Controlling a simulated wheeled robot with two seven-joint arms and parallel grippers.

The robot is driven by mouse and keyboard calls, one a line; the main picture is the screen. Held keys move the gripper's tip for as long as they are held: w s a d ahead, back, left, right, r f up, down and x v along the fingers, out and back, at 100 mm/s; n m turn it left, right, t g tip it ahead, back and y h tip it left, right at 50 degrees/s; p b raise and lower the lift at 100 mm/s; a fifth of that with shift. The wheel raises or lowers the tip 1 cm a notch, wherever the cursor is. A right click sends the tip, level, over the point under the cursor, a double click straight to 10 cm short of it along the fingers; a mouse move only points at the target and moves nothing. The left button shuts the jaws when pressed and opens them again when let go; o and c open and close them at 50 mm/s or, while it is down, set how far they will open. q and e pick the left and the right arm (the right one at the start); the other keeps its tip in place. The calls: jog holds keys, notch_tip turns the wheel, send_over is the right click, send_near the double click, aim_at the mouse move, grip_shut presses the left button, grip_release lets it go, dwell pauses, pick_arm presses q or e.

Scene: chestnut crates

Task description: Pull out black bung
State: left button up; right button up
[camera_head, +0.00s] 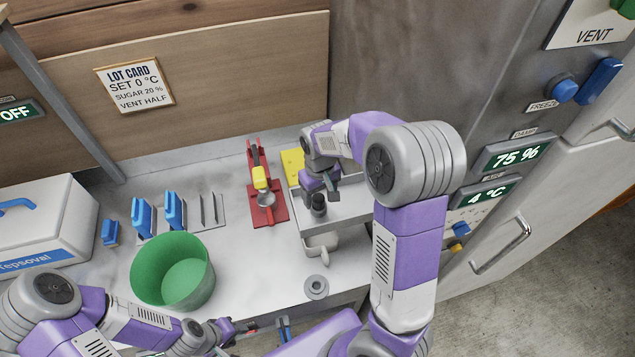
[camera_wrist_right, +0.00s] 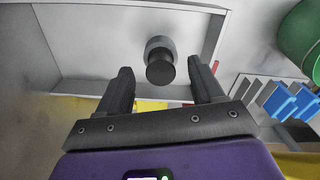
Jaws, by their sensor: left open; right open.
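The black bung (camera_head: 319,205) stands in the grey metal tray (camera_head: 352,212) on the right of the counter. It also shows in the right wrist view (camera_wrist_right: 160,68), just ahead of and between the fingertips. My right gripper (camera_head: 322,193) is open above the bung, its fingers (camera_wrist_right: 160,82) apart on either side, and I see no contact. The drain below the bung is hidden. My left gripper (camera_head: 283,330) is open and low at the counter's front edge, away from the tray.
A green bucket (camera_head: 172,270) stands left of centre. A red stand with a yellow-handled tool (camera_head: 261,180) lies left of the tray. A grey ring (camera_head: 316,287) lies near the front edge. A white box (camera_head: 45,222) is at far left. The control cabinet (camera_head: 440,60) bounds the right.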

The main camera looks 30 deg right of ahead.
aim_at(319, 199)
notch_tip(319, 199, down, 2)
jog(key=shift+w+f, duration=0.15)
jog(key=shift+f, duration=0.4)
jog(key=shift+f, duration=0.1)
jog(key=shift+c, duration=0.2)
grip_shut()
jog(key=shift+r+p, duration=0.5)
jog(key=shift+r, duration=0.15)
dwell(0.3)
